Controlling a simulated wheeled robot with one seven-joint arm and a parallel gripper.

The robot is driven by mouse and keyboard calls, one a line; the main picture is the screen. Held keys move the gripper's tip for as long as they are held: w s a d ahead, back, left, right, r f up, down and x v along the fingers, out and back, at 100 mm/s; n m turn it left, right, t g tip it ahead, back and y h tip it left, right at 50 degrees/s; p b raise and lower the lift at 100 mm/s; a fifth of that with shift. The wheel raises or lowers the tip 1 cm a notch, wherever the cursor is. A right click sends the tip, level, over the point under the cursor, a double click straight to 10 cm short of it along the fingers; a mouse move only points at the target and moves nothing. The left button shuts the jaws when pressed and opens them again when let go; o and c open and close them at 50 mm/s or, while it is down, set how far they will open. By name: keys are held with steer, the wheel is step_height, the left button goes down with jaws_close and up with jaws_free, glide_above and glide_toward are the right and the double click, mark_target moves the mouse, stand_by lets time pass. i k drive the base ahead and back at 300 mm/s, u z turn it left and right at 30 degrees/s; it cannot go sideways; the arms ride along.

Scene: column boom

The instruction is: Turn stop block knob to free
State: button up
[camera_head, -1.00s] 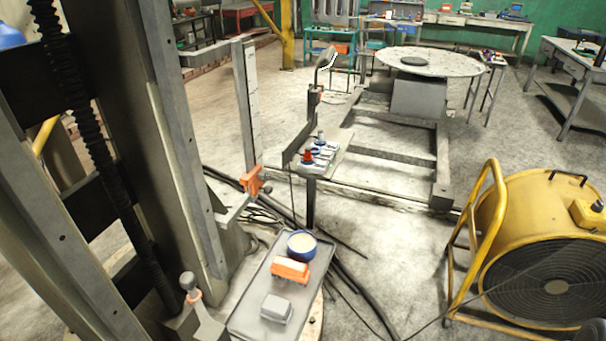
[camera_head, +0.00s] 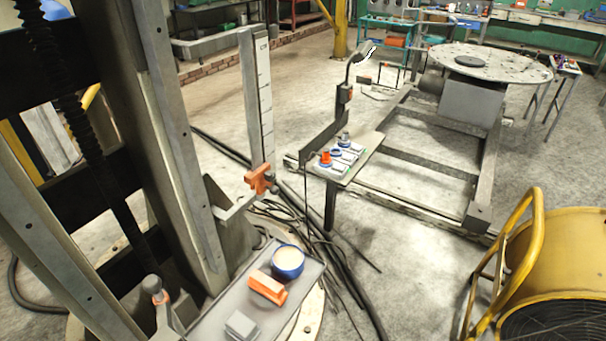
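An orange stop block (camera_head: 257,180) sits low on the upright steel scale bar (camera_head: 257,95) beside the column. A small dark grey knob (camera_head: 270,178) shows at the right side of the block. It is too small to tell which way it is turned. A grey bracket arm (camera_head: 232,205) reaches from the column to just below the block. My gripper is not in view.
A grey tray (camera_head: 215,318) below the block holds a blue tin (camera_head: 288,262), an orange block-shaped item (camera_head: 267,287) and a grey box (camera_head: 241,326). Black cables (camera_head: 340,270) lie on the floor. A control panel (camera_head: 345,160) and yellow fan (camera_head: 560,265) stand right.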

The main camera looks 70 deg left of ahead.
mark_target(270, 175)
steer(key=i, duration=1.95)
steer(key=u, duration=3.7)
steer(key=i, duration=1.65)
